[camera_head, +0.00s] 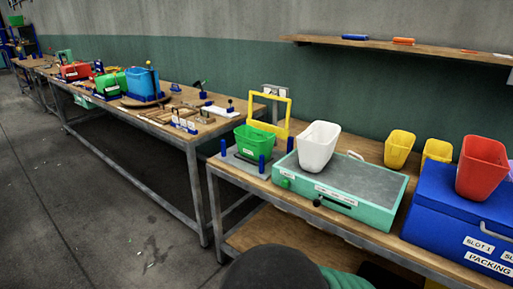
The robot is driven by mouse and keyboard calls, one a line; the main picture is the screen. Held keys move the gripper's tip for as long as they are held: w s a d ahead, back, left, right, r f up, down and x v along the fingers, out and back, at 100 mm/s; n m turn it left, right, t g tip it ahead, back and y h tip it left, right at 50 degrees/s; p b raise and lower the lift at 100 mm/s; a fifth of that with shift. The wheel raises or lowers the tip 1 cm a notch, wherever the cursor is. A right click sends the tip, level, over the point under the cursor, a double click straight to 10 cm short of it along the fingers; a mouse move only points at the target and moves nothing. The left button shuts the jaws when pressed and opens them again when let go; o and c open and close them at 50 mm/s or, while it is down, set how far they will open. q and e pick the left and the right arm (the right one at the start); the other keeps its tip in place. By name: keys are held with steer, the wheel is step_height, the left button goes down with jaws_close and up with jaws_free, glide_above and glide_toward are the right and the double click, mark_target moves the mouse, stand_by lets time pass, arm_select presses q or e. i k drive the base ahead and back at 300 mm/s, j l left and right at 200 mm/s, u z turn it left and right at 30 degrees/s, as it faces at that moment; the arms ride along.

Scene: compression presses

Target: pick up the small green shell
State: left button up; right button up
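A small green bucket-shaped shell (254,147) stands upright, open side up, near the left end of the near bench. It sits on a grey plate (236,163) among blue posts (262,164), in front of a yellow frame (287,108). A larger white shell (318,147) stands just right of it on a mint-green case (345,185). Neither of my grippers shows in this view.
The near bench also holds yellow shells (398,149) and a red shell (484,167) on a blue packing box (455,215). A longer bench (170,127) with tools runs back left. A dark rounded shape (272,270), unclear, is at the bottom.

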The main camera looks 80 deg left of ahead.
mark_target(250, 145)
steer(key=u, duration=2.45)
